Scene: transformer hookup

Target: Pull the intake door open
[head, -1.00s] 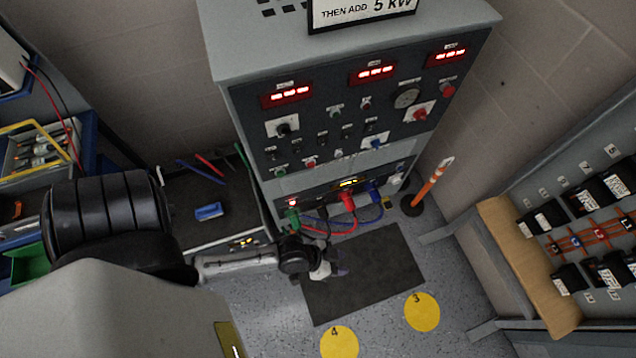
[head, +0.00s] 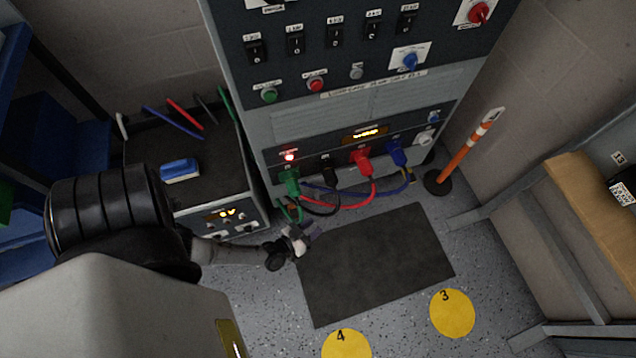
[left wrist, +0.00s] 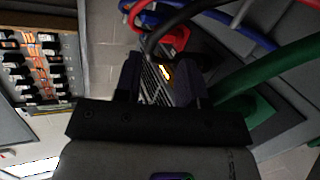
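The grey cabinet (head: 275,145) stands at the back centre. A pale louvred panel (head: 330,112) is on its lower front, above a dark strip with an orange display (head: 364,133). I cannot tell which part is the intake door; no panel looks swung open. My left gripper (head: 304,236) is low in front of the cabinet, below the green plug (head: 289,182) and above the floor. In the left wrist view its two dark fingers (left wrist: 164,82) stand apart, with louvres and an orange display behind the gap. Nothing shows held. My right gripper is not in view.
Red (head: 361,160), blue (head: 397,152) and black (head: 327,172) plugs with looped cables hang at the cabinet's foot, close to my left gripper. A dark mat (head: 375,265) lies in front. An orange post (head: 467,150) stands right. A low unit (head: 222,208) stands left.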

